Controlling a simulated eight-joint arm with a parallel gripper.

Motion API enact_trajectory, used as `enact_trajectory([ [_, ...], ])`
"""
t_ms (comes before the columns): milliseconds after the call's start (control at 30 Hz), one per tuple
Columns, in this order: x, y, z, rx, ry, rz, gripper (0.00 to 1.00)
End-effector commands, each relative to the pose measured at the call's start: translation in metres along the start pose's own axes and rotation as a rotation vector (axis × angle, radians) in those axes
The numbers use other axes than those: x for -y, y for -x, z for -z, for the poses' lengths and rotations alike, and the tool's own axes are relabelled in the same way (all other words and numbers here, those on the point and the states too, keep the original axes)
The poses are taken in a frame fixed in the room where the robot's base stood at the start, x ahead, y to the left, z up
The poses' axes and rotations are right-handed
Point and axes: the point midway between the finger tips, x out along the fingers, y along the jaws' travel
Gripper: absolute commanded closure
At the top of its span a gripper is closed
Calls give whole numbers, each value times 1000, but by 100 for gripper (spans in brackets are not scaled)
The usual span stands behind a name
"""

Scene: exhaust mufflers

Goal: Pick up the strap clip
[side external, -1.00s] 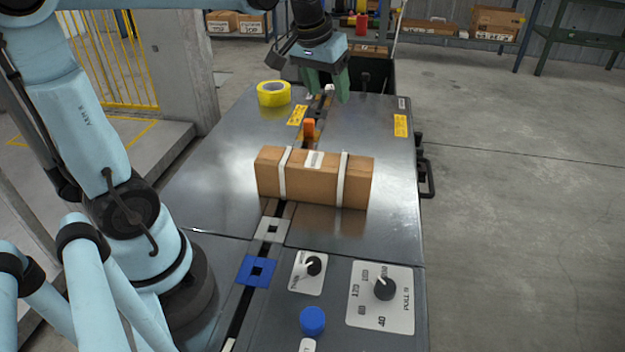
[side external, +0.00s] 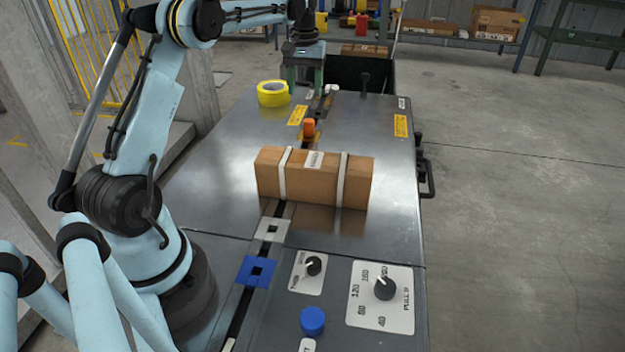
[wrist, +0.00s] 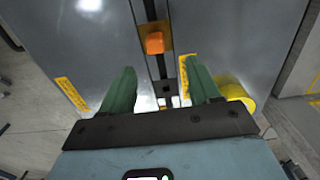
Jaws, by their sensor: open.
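My gripper (side external: 304,88) is over the far end of the metal table, its green fingers pointing down and apart. In the wrist view my gripper (wrist: 160,78) is open with nothing held between the fingers. A small white piece (side external: 331,88) lies by the dark slot, just right of the fingers in the side view. It is too small for me to tell whether it is the strap clip. An orange block (side external: 309,127) stands on the slot, nearer the camera; it also shows in the wrist view (wrist: 155,43), beyond the fingertips.
A yellow tape roll (side external: 272,94) lies close to my gripper on the left. A brown box (side external: 325,185) with two white straps lies across the slot mid-table. A control panel with knobs and a blue button (side external: 312,321) is at the near end.

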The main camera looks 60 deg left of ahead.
Motion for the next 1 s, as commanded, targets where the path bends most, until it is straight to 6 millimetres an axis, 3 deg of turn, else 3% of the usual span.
enact_trajectory([
  [300,-1,-48,0,-1,-2,0,38],
  [533,-4,-63,1,-2,-3,0,38],
  [800,-9,-100,3,-2,-2,-1,38],
  [1000,-9,-107,3,-2,-2,-1,38],
])
